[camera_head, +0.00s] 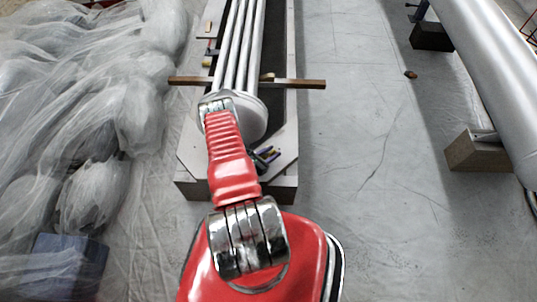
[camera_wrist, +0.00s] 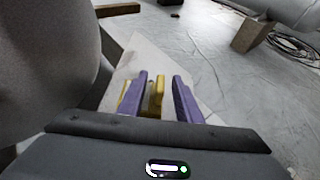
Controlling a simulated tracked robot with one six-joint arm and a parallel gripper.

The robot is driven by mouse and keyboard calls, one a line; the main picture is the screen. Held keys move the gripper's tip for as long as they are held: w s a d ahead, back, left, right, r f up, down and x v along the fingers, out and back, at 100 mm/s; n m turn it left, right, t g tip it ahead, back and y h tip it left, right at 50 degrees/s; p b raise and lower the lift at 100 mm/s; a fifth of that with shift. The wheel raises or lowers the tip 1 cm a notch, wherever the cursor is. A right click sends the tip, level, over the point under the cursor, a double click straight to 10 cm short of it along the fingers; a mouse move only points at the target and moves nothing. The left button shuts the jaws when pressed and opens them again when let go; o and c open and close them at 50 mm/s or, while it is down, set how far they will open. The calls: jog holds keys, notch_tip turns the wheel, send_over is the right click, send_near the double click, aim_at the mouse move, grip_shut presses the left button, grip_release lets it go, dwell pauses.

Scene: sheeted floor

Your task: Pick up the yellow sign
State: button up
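A yellow object (camera_wrist: 158,92), which looks like the yellow sign, shows in the wrist view between the two purple fingers of my gripper (camera_wrist: 161,77). A smaller yellow patch (camera_wrist: 124,91) shows to the left of the left finger. The fingers are spread, with gaps beside the yellow object, so my gripper is open. Whether a finger touches the yellow object cannot be told. Its lower part is hidden by the gripper body. In the head view my gripper (camera_head: 267,154) is small, mostly hidden behind my red arm, above a grey block's front end.
A long grey trough (camera_head: 292,60) holds several pale pipes (camera_head: 240,40). Wooden battens (camera_head: 300,84) cross it. Plastic-sheeted heaps (camera_head: 80,110) fill the left. A large pipe (camera_head: 490,70) on wooden blocks (camera_head: 478,152) lies at right. The floor between is mostly clear.

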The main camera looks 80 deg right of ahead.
jog(key=shift+c, duration=0.7)
grip_shut()
jog(key=shift+r, duration=0.1)
jog(key=shift+r, duration=4.95)
